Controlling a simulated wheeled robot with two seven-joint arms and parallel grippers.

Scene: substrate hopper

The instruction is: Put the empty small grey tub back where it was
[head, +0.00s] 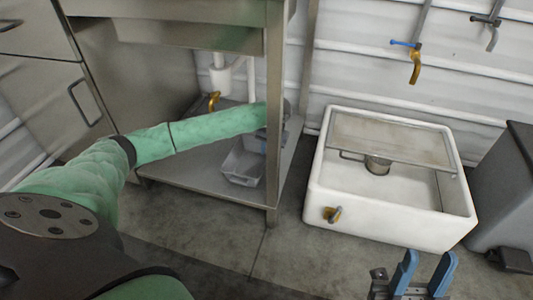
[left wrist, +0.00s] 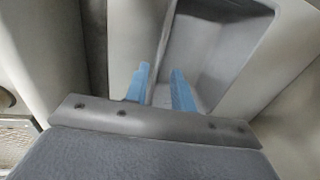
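A small grey tub (head: 242,166) stands upright on the low shelf under the steel sink bench, and its inside looks empty. My left arm reaches in above and behind it. The left gripper is mostly hidden behind the bench leg in the head view. In the left wrist view, my left gripper (left wrist: 160,87) has its two blue fingers a small gap apart, beside a grey wall and a rounded hollow (left wrist: 213,45) that looks like a tub's inside. I cannot tell whether they pinch the wall. My right gripper (head: 424,274) is open and empty at the lower right.
The steel bench leg (head: 275,170) stands close to my left forearm. The shelf (head: 195,181) has bare room left of the tub. A white basin (head: 390,228) with a grate and a bucket stands to the right, and a grey bin (head: 505,190) stands beyond it.

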